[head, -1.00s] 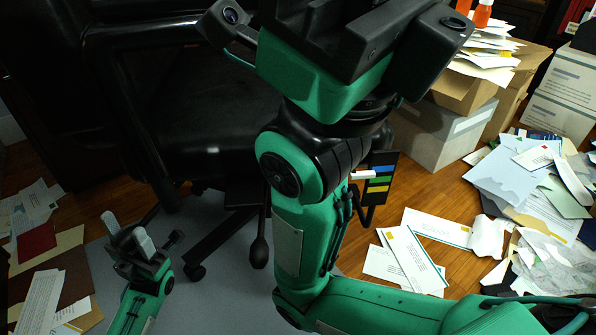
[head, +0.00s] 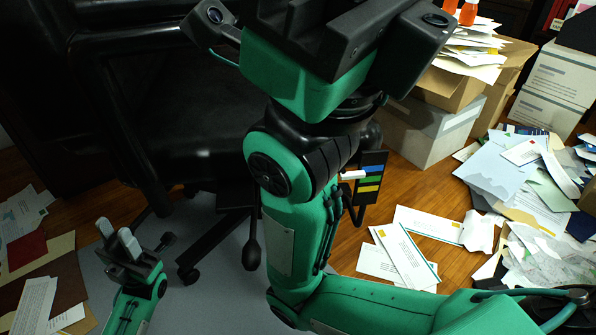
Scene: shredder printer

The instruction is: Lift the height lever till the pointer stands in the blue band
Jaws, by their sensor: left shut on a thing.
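The scale (head: 371,180) is a dark upright plate with blue, green and yellow bands, right of my right arm. Its white pointer (head: 353,175) stands nearest the blue band, around its lower edge; the exact spot is too small to tell. A black paddle-ended lever (head: 253,247) sticks out below the chair seat, left of that arm. My left gripper (head: 118,241) is low on the left, apart from that lever in the picture. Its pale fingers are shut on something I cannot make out. My right gripper's dark body (head: 330,35) fills the top centre; its fingertips are out of frame.
A black chair (head: 165,110) stands behind my arms, its wheeled base on a grey mat. Envelopes (head: 405,255) and heaped papers (head: 510,170) cover the floor at right, near boxes (head: 430,130). More papers (head: 40,250) lie at left.

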